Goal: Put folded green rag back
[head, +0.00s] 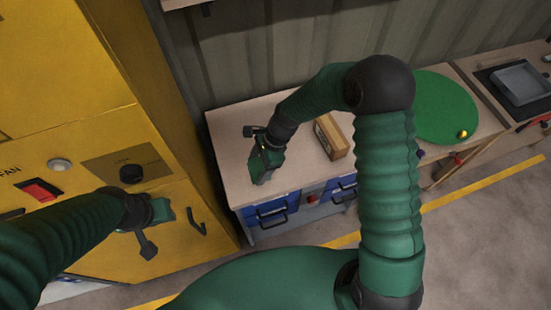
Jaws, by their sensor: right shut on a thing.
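My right gripper (262,146) is over the left part of the pale workbench (228,122), near its front edge. It is shut on a green piece (266,168) that looks like the folded green rag. The rag's green is close to my arm's green, so its outline is hard to separate. I cannot tell whether the rag touches the bench top. My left gripper (148,228) is in front of the yellow cabinet (75,90), and its jaw opening is not clear.
A small wooden box (331,137) stands on the bench right of my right gripper. Blue drawers (272,209) are below. Farther right are a round green mat (440,105) with a gold ball (463,133) and a grey pan (519,82). The cabinet has a red switch (40,190).

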